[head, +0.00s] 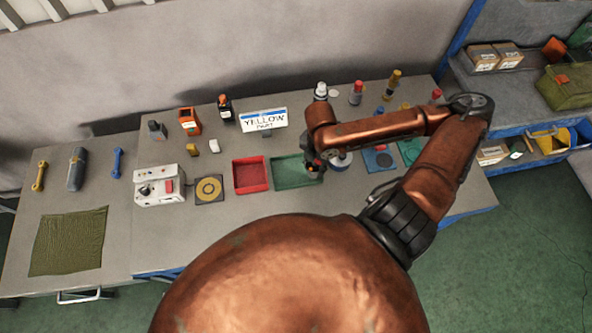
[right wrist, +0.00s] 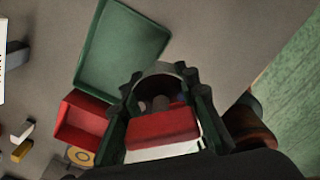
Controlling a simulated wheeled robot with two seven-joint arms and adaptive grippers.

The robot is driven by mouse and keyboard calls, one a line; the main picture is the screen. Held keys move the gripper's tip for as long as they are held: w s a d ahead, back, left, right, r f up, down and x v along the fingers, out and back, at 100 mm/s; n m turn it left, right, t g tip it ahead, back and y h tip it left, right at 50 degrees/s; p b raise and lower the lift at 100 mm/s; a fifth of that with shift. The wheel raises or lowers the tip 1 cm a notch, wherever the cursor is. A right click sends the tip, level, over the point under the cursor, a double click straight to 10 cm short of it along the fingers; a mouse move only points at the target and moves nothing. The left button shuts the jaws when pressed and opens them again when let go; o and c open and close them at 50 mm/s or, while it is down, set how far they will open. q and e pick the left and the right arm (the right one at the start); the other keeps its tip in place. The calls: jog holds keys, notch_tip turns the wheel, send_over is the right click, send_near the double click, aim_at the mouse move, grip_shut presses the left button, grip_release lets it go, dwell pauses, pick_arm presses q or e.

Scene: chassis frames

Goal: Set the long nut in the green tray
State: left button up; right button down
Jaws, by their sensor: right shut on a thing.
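The green tray (head: 290,173) lies on the bench right of the red tray and looks empty; it also shows in the right wrist view (right wrist: 120,48). My right gripper (head: 314,172) is at the tray's right end in the head view, by a grey round dish (head: 339,161). My left gripper is not in view.
A red tray (head: 251,175) and a yellow-ringed mat (head: 209,189) lie left of the green tray. A white machine (head: 159,187) stands further left. A blue mat (head: 379,158) lies to the right.

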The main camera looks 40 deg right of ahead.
jog(key=w+f, duration=0.2)
jog(key=w+f+b, duration=0.1)
jog(key=w+f, duration=0.1)
jog(key=w, duration=0.1)
jog(key=w+a+f, duration=0.1)
jog(key=w+f, duration=0.2)
jog(key=shift+w+f, duration=0.15)
jog(key=shift+f, duration=1.55)
jog(key=c, duration=1.5)
grip_release()
jog(key=shift+f, duration=0.15)
jog(key=shift+o, duration=0.2)
notch_tip(320, 180, up, 12)
